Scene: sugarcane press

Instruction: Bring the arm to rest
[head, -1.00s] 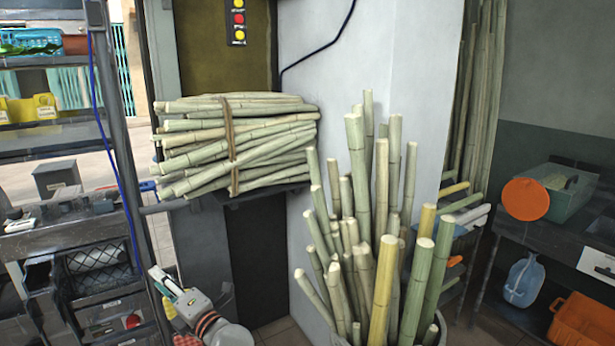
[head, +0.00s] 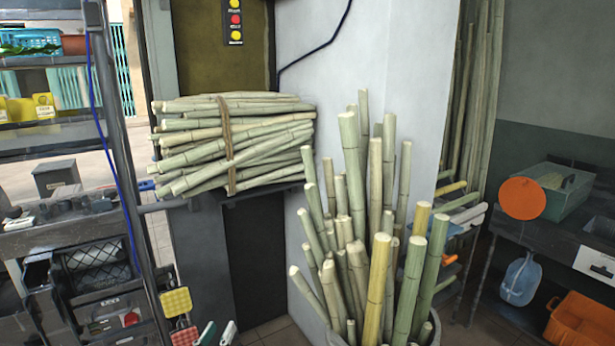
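My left gripper (head: 217,332) shows only at the bottom edge, left of centre. Its two fingertips point up and stand apart, with nothing seen between them. The rest of that gripper and its arm are below the picture. It is just right of a red pad (head: 185,336) and below a yellow pad (head: 176,301) by the rack; I cannot tell whether it touches the red pad. My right gripper is not in view.
A tied bundle of cane (head: 250,140) lies on a dark ledge. Upright cane (head: 378,290) fills a container at front centre. A metal rack (head: 120,150) stands left. At right are an orange disc (head: 522,198), a green bin (head: 565,190) and an orange crate (head: 578,322).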

